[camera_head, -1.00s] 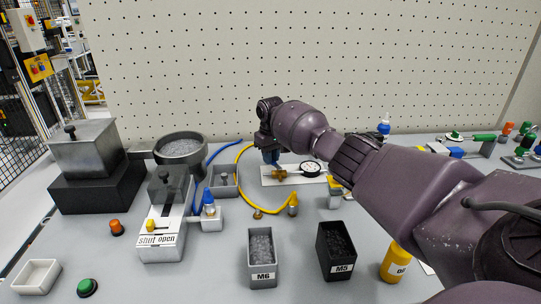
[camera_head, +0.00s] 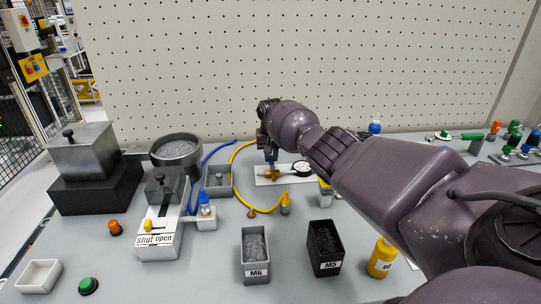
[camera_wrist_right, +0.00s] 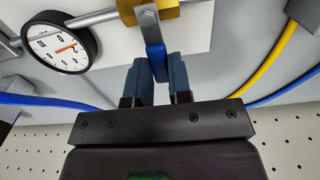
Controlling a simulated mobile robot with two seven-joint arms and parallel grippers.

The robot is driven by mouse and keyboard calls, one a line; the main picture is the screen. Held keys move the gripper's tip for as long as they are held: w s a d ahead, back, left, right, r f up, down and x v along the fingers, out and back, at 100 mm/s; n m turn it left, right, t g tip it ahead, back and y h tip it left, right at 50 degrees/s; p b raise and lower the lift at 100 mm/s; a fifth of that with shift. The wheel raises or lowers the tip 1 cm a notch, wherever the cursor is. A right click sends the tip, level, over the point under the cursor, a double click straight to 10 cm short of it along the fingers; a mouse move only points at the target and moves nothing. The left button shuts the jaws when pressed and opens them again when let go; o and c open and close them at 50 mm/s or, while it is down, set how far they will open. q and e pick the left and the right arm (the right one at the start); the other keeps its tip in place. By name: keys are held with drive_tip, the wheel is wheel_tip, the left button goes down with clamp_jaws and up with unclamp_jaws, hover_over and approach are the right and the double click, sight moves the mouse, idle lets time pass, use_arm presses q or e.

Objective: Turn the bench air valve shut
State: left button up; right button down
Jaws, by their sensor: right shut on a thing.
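The air valve is a brass body (camera_head: 272,175) on a white plate (camera_head: 262,182) at the back of the bench, beside a round pressure gauge (camera_head: 302,168). In the right wrist view the brass body (camera_wrist_right: 152,9) is at the top, with a blue lever (camera_wrist_right: 156,58) reaching down from it. My right gripper (camera_head: 270,158) is over the valve. Its two blue-grey fingers (camera_wrist_right: 158,78) are shut on the lever's end. The gauge (camera_wrist_right: 62,46) is to the left in the wrist view, its red needle off to the right of centre. My left gripper is not in view.
A yellow hose (camera_head: 233,182) and a blue hose (camera_head: 195,178) run left of the valve. Bins M6 (camera_head: 257,274) and M5 (camera_head: 324,263) and a yellow bottle (camera_head: 382,258) stand in front. A pegboard wall (camera_head: 300,60) rises close behind.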

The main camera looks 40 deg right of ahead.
sight(271, 158)
idle(0.3)
drive_tip(key=c, duration=1)
unclamp_jaws()
drive_tip(key=shift+c, duration=0.2)
drive_tip(key=shift+r, duration=0.55)
wheel_tip(271, 158, up, 10)
drive_tip(key=p, duration=0.2)
drive_tip(key=shift+p, duration=0.35)
drive_tip(key=shift+f, duration=0.15)
